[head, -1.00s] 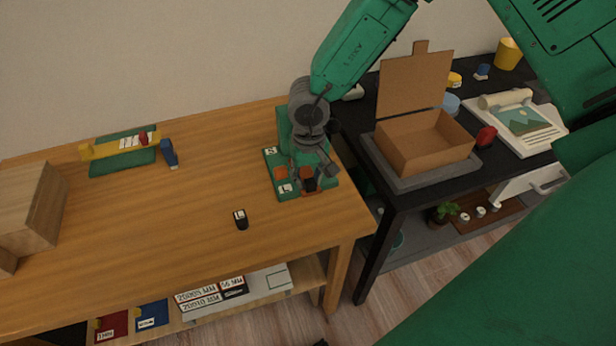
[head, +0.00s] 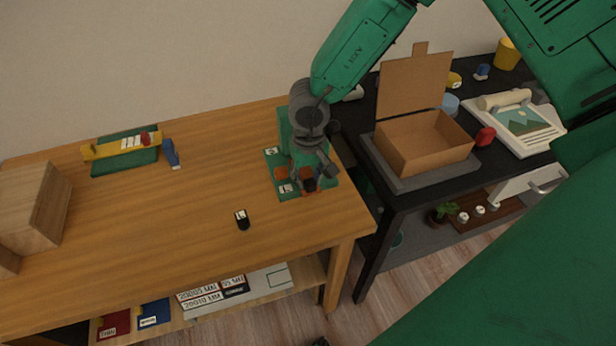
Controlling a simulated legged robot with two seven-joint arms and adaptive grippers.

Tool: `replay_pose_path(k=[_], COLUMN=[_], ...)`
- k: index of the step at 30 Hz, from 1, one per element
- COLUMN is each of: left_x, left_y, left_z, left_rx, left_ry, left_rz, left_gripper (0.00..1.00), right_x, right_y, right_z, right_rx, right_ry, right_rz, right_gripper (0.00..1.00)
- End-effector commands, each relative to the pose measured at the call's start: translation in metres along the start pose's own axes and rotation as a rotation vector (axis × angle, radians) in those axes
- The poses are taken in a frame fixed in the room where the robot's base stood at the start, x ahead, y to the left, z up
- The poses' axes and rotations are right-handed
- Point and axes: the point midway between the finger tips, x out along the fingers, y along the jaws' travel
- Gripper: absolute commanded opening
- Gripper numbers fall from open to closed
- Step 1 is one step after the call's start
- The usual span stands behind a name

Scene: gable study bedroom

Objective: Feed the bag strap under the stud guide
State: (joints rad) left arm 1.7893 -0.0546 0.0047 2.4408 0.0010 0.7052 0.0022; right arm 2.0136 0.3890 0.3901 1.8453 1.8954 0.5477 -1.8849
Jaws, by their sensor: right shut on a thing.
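I cannot make out for certain which thing is the bag strap or the stud guide. A yellow bar (head: 100,151) with white labels and a small red piece lies across a green mat (head: 112,168) at the table's far left. A blue piece (head: 172,157) stands at the bar's right end. My right gripper (head: 308,173) points down over a green board (head: 289,190) with orange squares and white labels. It is shut on a small dark block (head: 308,185) at that board's lower right; the fingers partly hide it. My left gripper is not in view.
A small black block (head: 242,220) with a white label stands on the wooden table (head: 150,225). Wooden boxes (head: 35,205) stand at the left edge. An open cardboard box (head: 425,150) sits on the dark table to the right. The wooden table's middle is mostly clear.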

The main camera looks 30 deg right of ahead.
Motion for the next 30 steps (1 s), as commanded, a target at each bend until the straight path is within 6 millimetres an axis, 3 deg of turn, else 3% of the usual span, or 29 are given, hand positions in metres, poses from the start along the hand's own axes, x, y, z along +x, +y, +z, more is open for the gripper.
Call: replay_pose_path(k=[6,7,9,25,30], left_x=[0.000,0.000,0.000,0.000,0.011], left_y=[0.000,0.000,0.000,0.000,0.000], left_z=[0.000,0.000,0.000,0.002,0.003], left_rx=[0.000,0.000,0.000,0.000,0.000], left_ry=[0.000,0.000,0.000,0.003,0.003], left_rz=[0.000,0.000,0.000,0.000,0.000], left_gripper=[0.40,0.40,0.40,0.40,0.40], right_x=[0.000,0.000,0.000,0.000,0.003], right_y=[0.000,0.000,0.000,0.000,0.000], right_z=[0.000,0.000,0.000,0.000,0.000], right_rx=[0.000,0.000,0.000,0.000,-0.001], right_ry=[0.000,0.000,0.000,0.000,0.002], right_rz=[0.000,0.000,0.000,0.000,0.000], right_gripper=[0.00,0.30,0.47,0.47,0.47])
